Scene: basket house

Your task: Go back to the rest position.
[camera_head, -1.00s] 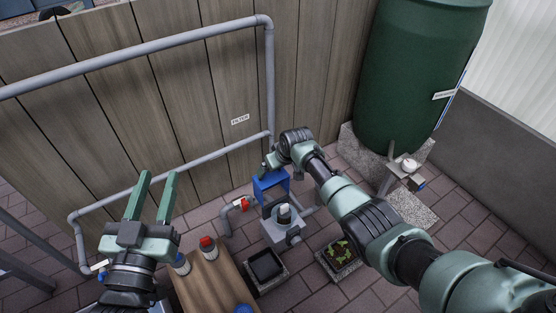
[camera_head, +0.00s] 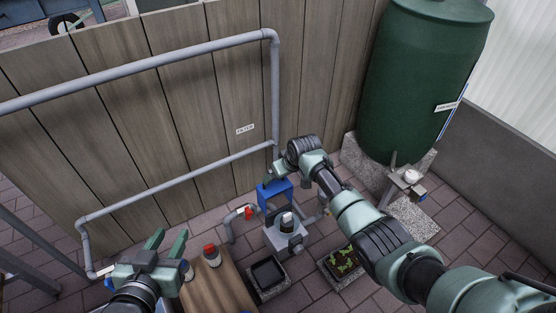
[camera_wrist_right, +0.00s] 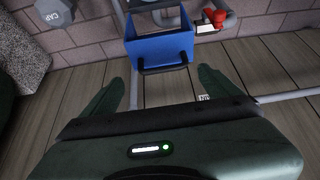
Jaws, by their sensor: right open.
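My left gripper (camera_head: 167,238) is at the lower left in the head view. Its two green fingers stand apart with nothing between them, beside the wooden bench. My right gripper (camera_wrist_right: 160,78) shows in the right wrist view with its fingers spread wide and empty. A blue frame-like housing (camera_wrist_right: 165,52) lies beyond those fingers, and I see no contact. In the head view the same blue housing (camera_head: 265,192) is partly behind the end of my right arm, which hides most of that gripper.
A wooden bench (camera_head: 215,285) with a red-capped bottle (camera_head: 211,255) is near my left gripper. Pipes (camera_head: 150,57) run along the plank wall. A grey pump-like unit (camera_head: 284,236), a black tray (camera_head: 267,272) and a planter (camera_head: 341,262) stand on the paving. A green tank (camera_head: 412,85) stands at right.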

